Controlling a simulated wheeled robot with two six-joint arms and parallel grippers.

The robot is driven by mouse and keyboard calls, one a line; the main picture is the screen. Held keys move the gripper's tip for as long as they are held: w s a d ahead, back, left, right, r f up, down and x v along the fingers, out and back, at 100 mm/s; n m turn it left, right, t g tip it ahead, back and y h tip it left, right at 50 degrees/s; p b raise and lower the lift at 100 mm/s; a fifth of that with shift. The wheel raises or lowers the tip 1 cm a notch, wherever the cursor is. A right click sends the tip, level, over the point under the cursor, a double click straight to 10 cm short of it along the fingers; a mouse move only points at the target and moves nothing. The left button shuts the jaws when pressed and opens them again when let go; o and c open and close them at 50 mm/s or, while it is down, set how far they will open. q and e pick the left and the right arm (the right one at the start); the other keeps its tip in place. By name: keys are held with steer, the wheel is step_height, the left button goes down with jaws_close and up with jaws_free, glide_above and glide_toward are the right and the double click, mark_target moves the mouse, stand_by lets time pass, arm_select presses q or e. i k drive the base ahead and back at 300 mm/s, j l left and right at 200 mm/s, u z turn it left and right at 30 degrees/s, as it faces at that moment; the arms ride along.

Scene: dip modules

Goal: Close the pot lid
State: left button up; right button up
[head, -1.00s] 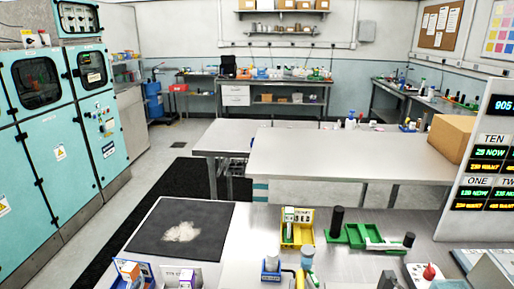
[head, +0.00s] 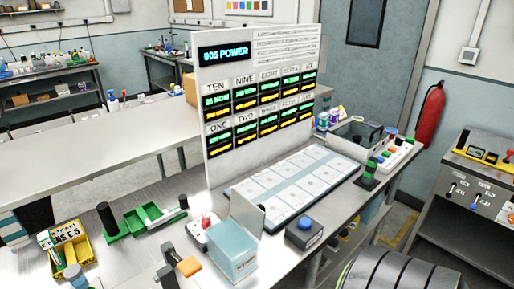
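I cannot make out a pot or a lid for certain in the head view. A light blue box (head: 231,257) stands on the near bench, with an upright grey panel (head: 246,213) close behind it; I cannot tell whether they are joined. A small white unit with a red knob (head: 207,222) is left of the box. Neither of my grippers can be made out.
A white board with lit numbers (head: 258,95) stands on the bench, with a panel of pale tiles (head: 292,180) before it. A dark box with a blue button (head: 304,231), a green tray (head: 143,221) and a yellow bin (head: 70,242) stand nearby. A red fire extinguisher (head: 430,113) hangs right.

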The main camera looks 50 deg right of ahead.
mark_target(252, 216)
steer(key=l+u, duration=0.1)
steer(key=l, duration=0.4)
steer(key=k+l+u, duration=0.15)
steer(key=l, duration=0.35)
steer(key=l+u, duration=0.1)
steer(key=l, duration=0.35)
steer(key=k+l+u, duration=0.1)
steer(key=l, duration=0.4)
steer(key=k+l+u, duration=0.1)
steer(key=l, duration=0.35)
steer(key=k+l+u, duration=0.15)
steer(key=k+j, duration=0.4)
steer(key=j, duration=0.25)
